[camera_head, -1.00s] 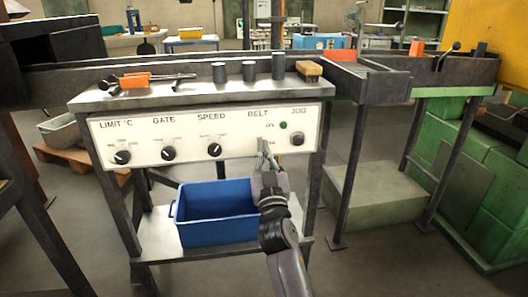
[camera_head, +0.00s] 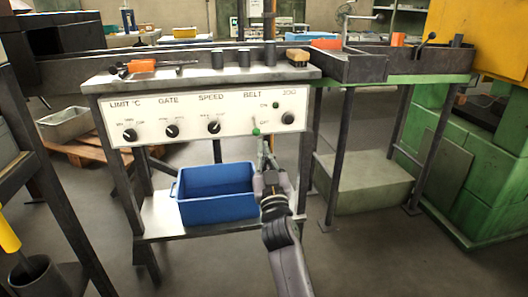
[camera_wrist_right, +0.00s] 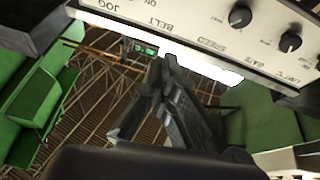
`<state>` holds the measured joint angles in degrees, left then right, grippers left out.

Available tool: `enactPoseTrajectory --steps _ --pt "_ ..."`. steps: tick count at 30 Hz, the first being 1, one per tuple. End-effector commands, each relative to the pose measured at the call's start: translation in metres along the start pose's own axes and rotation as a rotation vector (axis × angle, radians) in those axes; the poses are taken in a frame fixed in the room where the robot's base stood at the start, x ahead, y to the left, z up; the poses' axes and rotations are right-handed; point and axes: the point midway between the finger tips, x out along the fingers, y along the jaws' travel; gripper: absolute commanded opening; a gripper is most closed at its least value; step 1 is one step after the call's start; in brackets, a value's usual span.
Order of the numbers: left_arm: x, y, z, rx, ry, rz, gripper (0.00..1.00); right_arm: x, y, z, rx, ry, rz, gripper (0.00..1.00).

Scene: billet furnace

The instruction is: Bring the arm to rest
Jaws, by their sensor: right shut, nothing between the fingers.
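My right gripper (camera_head: 262,146) is shut and empty, just below the lower edge of the control panel (camera_head: 190,117) in the head view. Its fingers (camera_wrist_right: 160,75) also show closed together in the right wrist view, with the panel (camera_wrist_right: 222,28) upside down above them. A small green knob (camera_head: 256,131) shows under the BELT label, right above the fingertips. I cannot tell whether they touch. My right arm (camera_head: 284,250) comes up from the bottom of the head view. My left gripper is not in view.
A blue bin (camera_head: 216,193) stands on the lower shelf (camera_head: 163,216), left of my right arm. A grey-green block (camera_head: 360,182) lies under the right-hand table. The floor in front is clear.

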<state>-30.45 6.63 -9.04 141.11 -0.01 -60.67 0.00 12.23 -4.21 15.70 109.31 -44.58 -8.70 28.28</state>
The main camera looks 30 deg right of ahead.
Motion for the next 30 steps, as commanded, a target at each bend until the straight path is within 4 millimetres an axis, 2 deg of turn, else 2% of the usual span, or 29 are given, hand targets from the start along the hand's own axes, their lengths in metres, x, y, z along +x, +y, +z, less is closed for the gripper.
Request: enactPoseTrajectory --steps 10,14,17,22,24,30 --pt "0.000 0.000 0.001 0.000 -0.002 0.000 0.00 -0.001 0.000 0.000 0.000 -0.002 0.000 0.00" --pt "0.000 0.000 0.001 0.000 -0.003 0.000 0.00 -0.016 -0.003 0.012 -0.003 -0.054 -0.013 0.00" --pt "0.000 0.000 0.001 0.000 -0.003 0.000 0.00 -0.050 -0.011 0.036 -0.007 -0.172 -0.051 0.00" --pt "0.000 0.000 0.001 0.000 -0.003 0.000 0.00 -0.153 -0.045 0.088 -0.018 -0.499 -0.221 0.00" --pt "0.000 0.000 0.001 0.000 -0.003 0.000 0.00 -0.192 -0.059 0.100 -0.024 -0.610 -0.297 0.00" --pt "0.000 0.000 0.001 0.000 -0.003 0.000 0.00 -0.277 -0.083 0.114 -0.032 -0.824 -0.473 0.00"
